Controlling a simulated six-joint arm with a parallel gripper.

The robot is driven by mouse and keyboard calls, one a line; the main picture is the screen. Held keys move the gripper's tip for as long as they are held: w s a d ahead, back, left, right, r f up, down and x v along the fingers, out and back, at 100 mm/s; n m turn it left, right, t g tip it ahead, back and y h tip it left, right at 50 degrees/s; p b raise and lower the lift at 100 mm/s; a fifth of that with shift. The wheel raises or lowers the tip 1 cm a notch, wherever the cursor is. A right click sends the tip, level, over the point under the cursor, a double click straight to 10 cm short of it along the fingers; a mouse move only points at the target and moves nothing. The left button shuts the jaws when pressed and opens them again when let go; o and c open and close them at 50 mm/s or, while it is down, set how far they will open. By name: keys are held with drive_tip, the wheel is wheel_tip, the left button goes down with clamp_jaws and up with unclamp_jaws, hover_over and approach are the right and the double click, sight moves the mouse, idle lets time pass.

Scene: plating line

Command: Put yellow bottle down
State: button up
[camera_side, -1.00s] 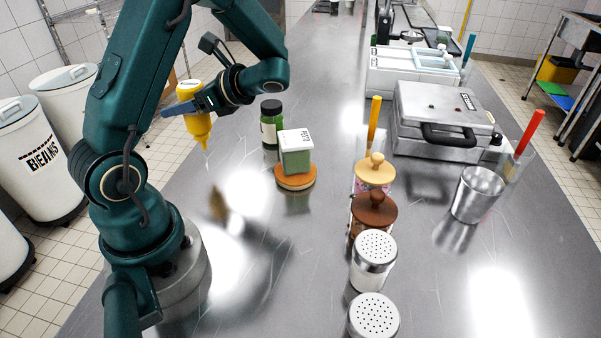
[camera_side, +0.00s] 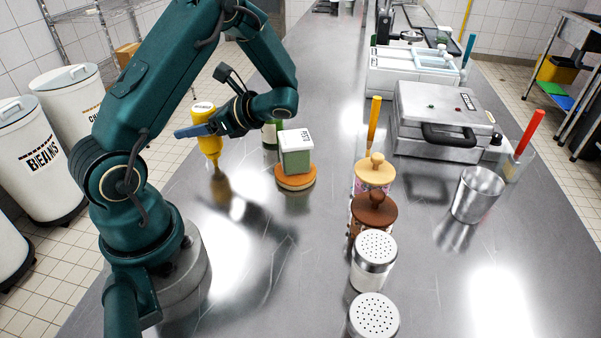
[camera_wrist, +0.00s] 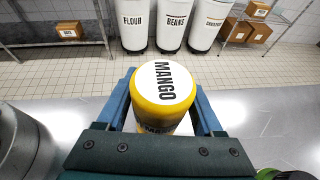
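The yellow bottle (camera_side: 210,146) is held nozzle down by my gripper (camera_side: 200,130). Its tip is just above the steel counter (camera_side: 310,235), close to its own reflection; I cannot tell for sure whether it touches. In the wrist view, the bottle's white base (camera_wrist: 164,82) reads MANGO and faces the camera. The blue fingers (camera_wrist: 201,105) are closed against both sides of the bottle.
Right of the bottle, a green-and-white container (camera_side: 295,155) stands on a round orange-brown base (camera_side: 295,181). Shakers (camera_side: 373,258) and lidded jars stand further right. The counter front of the bottle is clear.

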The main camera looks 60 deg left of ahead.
drive_tip(key=shift+o, duration=0.9)
drive_tip(key=shift+r, duration=0.15)
drive_tip(key=v, duration=1.2)
drive_tip(key=s+d+r+n+t+h, duration=0.1)
drive_tip(key=s+d+n+t+h, duration=0.2)
drive_tip(key=d+n+t+h, duration=0.2)
drive_tip(key=s+d+r+n+t+h, duration=0.2)
drive_tip(key=d+n+t+h, duration=0.3)
drive_tip(key=d+t, duration=0.3)
drive_tip(key=s+d, duration=0.1)
drive_tip(key=d, duration=0.2)
drive_tip(key=shift+d+r+n+h, duration=0.2)
drive_tip(key=shift+d+n+h, duration=0.05)
drive_tip(key=shift+n+h, duration=0.15)
